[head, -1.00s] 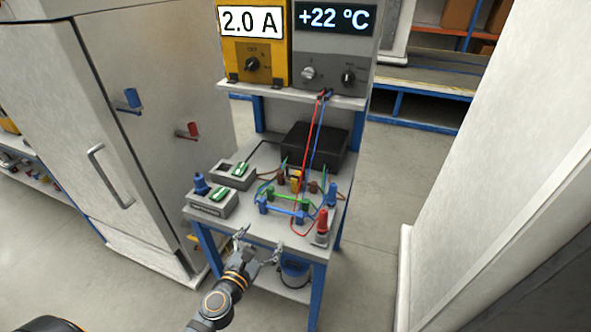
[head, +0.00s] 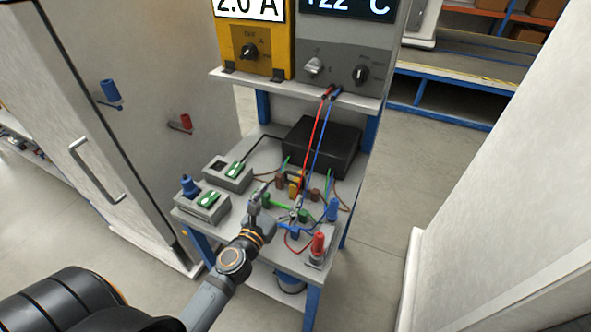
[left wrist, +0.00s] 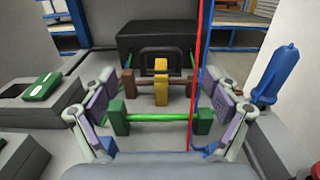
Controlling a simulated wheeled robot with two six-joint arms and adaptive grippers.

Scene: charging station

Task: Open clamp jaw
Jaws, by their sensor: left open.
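My left gripper (head: 279,206) is over the bench top, open, with its fingers spread on either side of a green bar with green end blocks. In the left wrist view the left gripper (left wrist: 165,115) has one finger near each green block (left wrist: 118,117), apparently with nothing gripped. Behind the green bar (left wrist: 160,117) stands a clamp-like row of brown blocks (left wrist: 128,82) with a yellow block (left wrist: 161,82) in the middle. Which part is the clamp's jaw I cannot tell. A blue block (head: 294,232) is partly hidden by the gripper. My right gripper is not in view.
Red (head: 313,140) and blue cables hang from the shelf into the work area, close to the right finger. A black box (head: 322,148) stands behind. Red (head: 318,243) and blue handles (head: 333,209) stand at right, switch boxes (head: 206,207) at left.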

